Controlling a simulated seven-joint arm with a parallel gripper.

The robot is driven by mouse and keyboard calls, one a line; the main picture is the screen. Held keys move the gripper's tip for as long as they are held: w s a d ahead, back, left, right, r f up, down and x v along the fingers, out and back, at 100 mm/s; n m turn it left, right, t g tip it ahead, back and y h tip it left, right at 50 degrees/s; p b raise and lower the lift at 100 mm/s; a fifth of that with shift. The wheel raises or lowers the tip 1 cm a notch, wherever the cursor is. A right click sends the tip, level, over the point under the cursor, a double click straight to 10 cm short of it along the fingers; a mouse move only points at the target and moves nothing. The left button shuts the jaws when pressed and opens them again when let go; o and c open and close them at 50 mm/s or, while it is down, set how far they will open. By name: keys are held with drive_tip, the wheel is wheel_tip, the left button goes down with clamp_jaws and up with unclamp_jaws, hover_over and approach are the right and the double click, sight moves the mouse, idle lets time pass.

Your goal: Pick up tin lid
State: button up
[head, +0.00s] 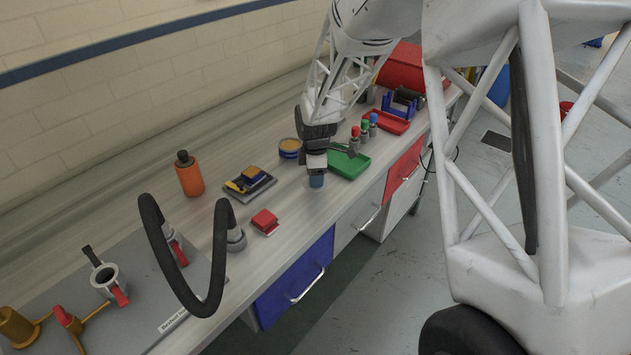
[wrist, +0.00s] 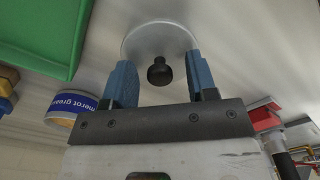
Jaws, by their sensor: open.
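The tin lid (wrist: 140,39) shows in the wrist view as a pale grey disc with a black knob (wrist: 160,72) standing up from it. It lies flat on the bench. My gripper (wrist: 161,82) is open, with its two blue fingers on either side of the knob. No contact between fingers and knob is visible. In the head view my gripper (head: 316,180) points down over the bench near its front edge, and the lid cannot be made out there. The blue-labelled grease tin (head: 290,148), with a tan top, stands just behind my gripper; it also shows in the wrist view (wrist: 70,105).
A green tray (head: 349,166) lies close to the right of my gripper, with red-, green- and blue-capped bottles beyond. A red block (head: 265,222) and a dark tray (head: 250,186) with yellow and blue items lie left. An orange bottle (head: 189,175) and black hoop (head: 217,270) stand farther left.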

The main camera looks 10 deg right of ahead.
idle(0.4)
drive_tip(key=c, duration=1)
drive_tip(key=shift+o, duration=0.2)
drive_tip(key=shift+r, duration=0.2)
drive_tip(key=shift+r, duration=0.55)
wheel_tip(320, 180, up, 2)
drive_tip(key=shift+r, duration=0.1)
drive_tip(key=s+d+r, duration=0.1)
drive_tip(key=s+d, duration=0.1)
drive_tip(key=s, duration=1.3)
drive_tip(key=shift+s+d+r, duration=0.15)
drive_tip(key=shift+s+d, duration=0.05)
drive_tip(key=shift+s, duration=0.2)
drive_tip(key=w+a+r, duration=0.2)
drive_tip(key=w+a, duration=0.1)
drive_tip(key=w, duration=0.7)
drive_tip(key=w+a+r, duration=0.2)
drive_tip(key=w+a, duration=0.1)
drive_tip(key=w, duration=0.7)
drive_tip(key=w+a+r, duration=0.2)
drive_tip(key=w+a, duration=0.1)
drive_tip(key=w, duration=0.7)
drive_tip(key=shift+w+r, duration=0.15)
drive_tip(key=shift+r, duration=0.05)
